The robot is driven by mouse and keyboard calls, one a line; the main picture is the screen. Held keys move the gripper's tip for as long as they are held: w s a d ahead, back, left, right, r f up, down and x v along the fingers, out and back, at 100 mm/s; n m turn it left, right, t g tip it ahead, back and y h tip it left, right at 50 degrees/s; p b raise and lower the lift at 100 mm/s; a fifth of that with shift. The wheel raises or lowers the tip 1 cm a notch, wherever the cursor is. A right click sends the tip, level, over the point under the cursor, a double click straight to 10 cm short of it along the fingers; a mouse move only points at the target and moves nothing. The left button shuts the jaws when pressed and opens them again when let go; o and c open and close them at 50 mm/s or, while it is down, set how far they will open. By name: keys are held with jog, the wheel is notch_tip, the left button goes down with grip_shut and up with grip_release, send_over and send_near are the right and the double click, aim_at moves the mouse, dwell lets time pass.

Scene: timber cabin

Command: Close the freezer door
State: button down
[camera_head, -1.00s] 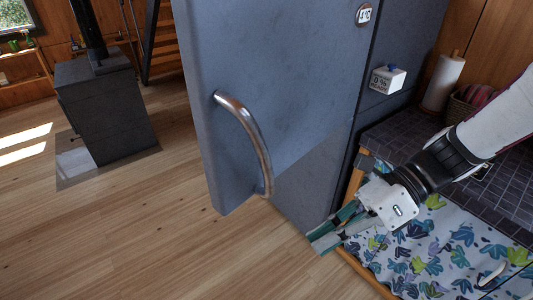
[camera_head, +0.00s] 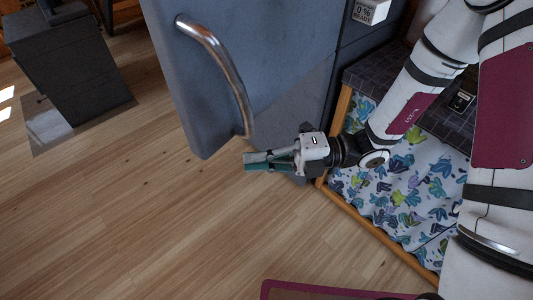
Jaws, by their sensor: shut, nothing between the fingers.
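The blue-grey freezer door (camera_head: 205,95) stands open in the upper middle of the head view, swung out from the dark unit at its right. A curved metal handle (camera_head: 226,66) runs down its face. My gripper (camera_head: 246,161) is shut and empty, with its teal fingers pointing left. It is just below and right of the door's lower corner, near the lower end of the handle. I cannot tell whether it touches the door.
A patterned curtain (camera_head: 395,185) hangs under a dark tiled counter (camera_head: 435,118) at the right, edged by a wooden frame. A dark stove (camera_head: 70,75) stands at the upper left. The wooden floor (camera_head: 130,220) is clear at lower left.

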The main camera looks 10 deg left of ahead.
aim_at(215, 152)
jog(key=shift+w+a+p, duration=0.15)
jog(key=shift+a+p, duration=0.15)
jog(key=shift+a, duration=1.85)
jog(key=shift+w+a+p, duration=0.15)
jog(key=shift+a+p, duration=0.1)
jog(key=shift+a, duration=1.9)
